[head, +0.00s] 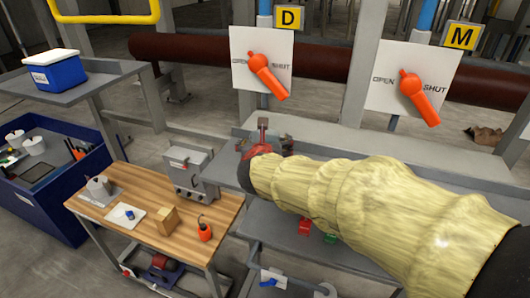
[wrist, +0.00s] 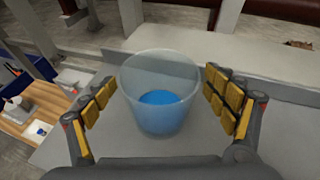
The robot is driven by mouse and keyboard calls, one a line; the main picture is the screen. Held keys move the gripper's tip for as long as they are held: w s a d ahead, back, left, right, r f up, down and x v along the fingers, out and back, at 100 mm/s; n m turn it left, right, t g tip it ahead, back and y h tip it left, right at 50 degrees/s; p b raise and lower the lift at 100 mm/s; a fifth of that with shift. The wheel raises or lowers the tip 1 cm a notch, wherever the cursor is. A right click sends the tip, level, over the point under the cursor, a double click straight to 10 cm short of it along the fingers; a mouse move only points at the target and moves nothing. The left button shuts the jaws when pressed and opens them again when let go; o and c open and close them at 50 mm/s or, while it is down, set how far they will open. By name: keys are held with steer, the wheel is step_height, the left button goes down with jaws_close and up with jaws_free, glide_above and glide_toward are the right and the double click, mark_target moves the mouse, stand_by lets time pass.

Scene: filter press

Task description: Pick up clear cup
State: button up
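The clear cup (wrist: 160,75) stands in the middle of the wrist view, see-through, with blue at its bottom. My gripper (wrist: 161,92) is open, with a yellow-padded finger on each side of the cup. Small gaps seem to show between the pads and the cup wall. In the head view my gripper (head: 264,143) is at the end of my yellow-sleeved arm, over the grey bench. I cannot make out the cup in the head view.
The grey bench (head: 222,172) has free room around the cup. A wooden table (head: 150,232) at left holds a grey box (head: 190,172), a wooden block (head: 167,221) and an orange item (head: 205,230). Two orange valve handles (head: 266,76) are on panels behind.

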steer(key=shift+c, duration=1.2)
steer(key=c, duration=1)
